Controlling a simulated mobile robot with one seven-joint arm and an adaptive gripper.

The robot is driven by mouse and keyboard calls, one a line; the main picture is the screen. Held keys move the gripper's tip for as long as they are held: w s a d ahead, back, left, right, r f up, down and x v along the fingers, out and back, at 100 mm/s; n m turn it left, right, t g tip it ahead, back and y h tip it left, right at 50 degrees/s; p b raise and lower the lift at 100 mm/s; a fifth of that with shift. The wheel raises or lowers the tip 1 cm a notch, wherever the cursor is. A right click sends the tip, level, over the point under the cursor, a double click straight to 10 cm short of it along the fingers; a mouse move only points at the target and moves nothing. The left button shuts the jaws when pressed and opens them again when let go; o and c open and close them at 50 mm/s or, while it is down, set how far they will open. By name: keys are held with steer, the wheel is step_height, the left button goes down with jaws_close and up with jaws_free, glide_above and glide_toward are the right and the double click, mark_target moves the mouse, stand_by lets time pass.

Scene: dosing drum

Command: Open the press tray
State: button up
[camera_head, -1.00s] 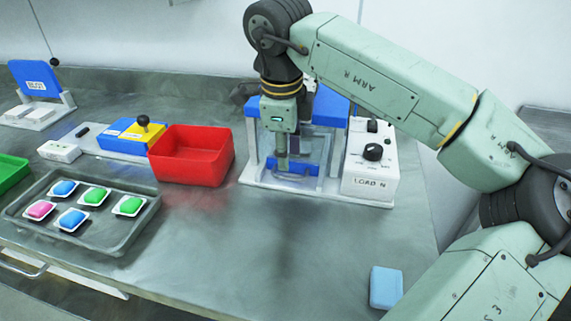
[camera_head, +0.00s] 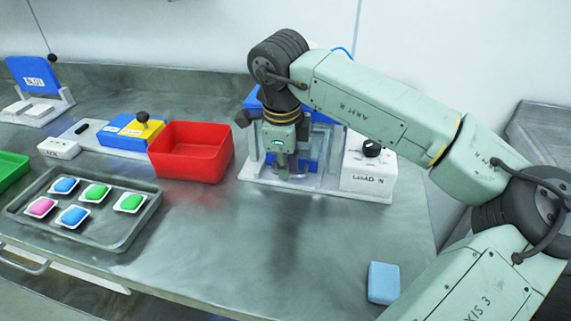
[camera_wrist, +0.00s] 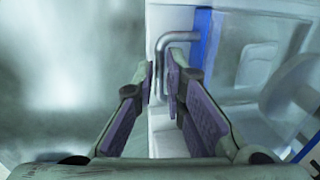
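The press (camera_head: 335,165) has a white frame and base, with blue parts, and stands at the back middle of the bench. The press tray has a grey bent handle (camera_wrist: 180,38) on a white front in the wrist view; blue shows beside it. My gripper (camera_wrist: 158,78) points at this handle, its two purple-padded fingers on either side of the upright bar. The fingers are a small gap apart; I see no firm grip on the bar. In the head view my gripper (camera_head: 282,172) is at the press front, and the wrist hides part of the press.
A white control box (camera_head: 367,172) with a black knob adjoins the press on the right. A red bin (camera_head: 190,152) stands to the left. A dark tray (camera_head: 130,240) holds several coloured pieces. A light blue block (camera_head: 384,283) lies front right. The bench before the press is clear.

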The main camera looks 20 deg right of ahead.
jaws_close()
steer(key=shift+s+f, duration=0.1)
stand_by(0.5)
steer(key=shift+s+a+f+b, duration=0.15)
steer(key=shift+s+a+b, duration=0.1)
steer(key=shift+s+b, duration=0.15)
steer(key=s+a+b, duration=0.1)
steer(key=s+a, duration=0.1)
steer(key=s, duration=0.2)
steer(key=s+a+b, duration=0.2)
steer(key=s+a, duration=0.1)
steer(key=s, duration=0.1)
steer(key=s+a+b, duration=0.2)
steer(key=s+a, duration=0.1)
steer(key=s, duration=0.1)
steer(key=shift+s+a, duration=0.2)
steer(key=shift+s, duration=0.05)
steer(key=shift+c, duration=0.4)
jaws_free()
